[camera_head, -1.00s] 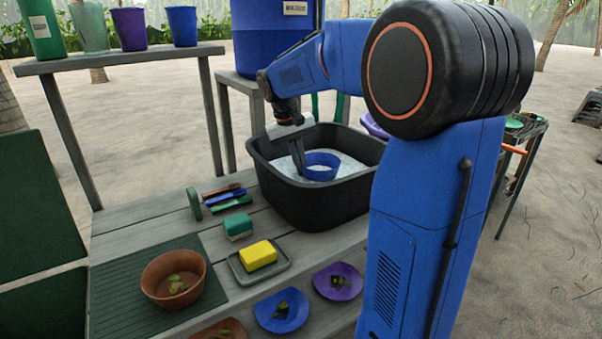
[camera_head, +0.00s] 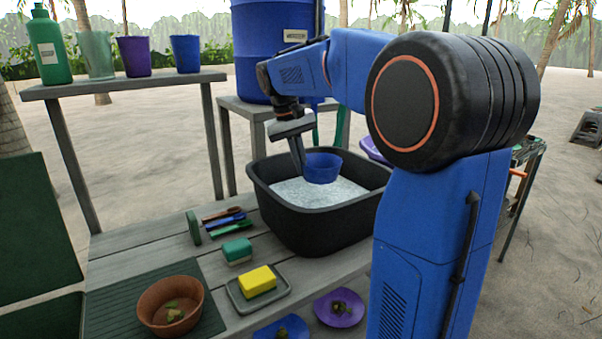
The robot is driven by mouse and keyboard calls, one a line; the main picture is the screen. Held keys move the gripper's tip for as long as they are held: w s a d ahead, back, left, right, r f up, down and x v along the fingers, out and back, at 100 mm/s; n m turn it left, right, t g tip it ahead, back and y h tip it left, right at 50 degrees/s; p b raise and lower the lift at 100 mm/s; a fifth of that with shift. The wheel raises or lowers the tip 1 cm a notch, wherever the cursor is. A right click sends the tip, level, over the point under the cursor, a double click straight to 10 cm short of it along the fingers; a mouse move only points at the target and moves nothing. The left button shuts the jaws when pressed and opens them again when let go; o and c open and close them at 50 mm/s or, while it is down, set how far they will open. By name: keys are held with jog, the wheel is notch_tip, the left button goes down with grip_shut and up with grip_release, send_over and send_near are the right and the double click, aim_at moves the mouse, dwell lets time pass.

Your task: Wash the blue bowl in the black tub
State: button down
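The blue bowl (camera_head: 323,168) is inside the black tub (camera_head: 318,222), at or just above the whitish, foamy-looking water (camera_head: 305,192). It looks tilted, with its outer side facing me. My gripper (camera_head: 301,170) reaches down into the tub from above, with its fingers at the bowl's left edge. The fingers look close together on the rim, though their tips are partly hidden by the bowl. The tub stands at the back right of the grey wooden table.
A yellow sponge (camera_head: 257,281) lies on a small tray, with a green sponge (camera_head: 237,251) behind it. Several brushes (camera_head: 225,222) lie left of the tub. A brown bowl (camera_head: 170,306) with scraps stands on a dark mat. A purple plate (camera_head: 339,308) and a blue plate (camera_head: 281,328) are in front. A blue barrel (camera_head: 272,60) stands behind.

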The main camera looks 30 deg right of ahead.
jog(key=shift+r, duration=3.15)
notch_tip(320, 180, up, 4)
jog(key=shift+f, duration=0.1)
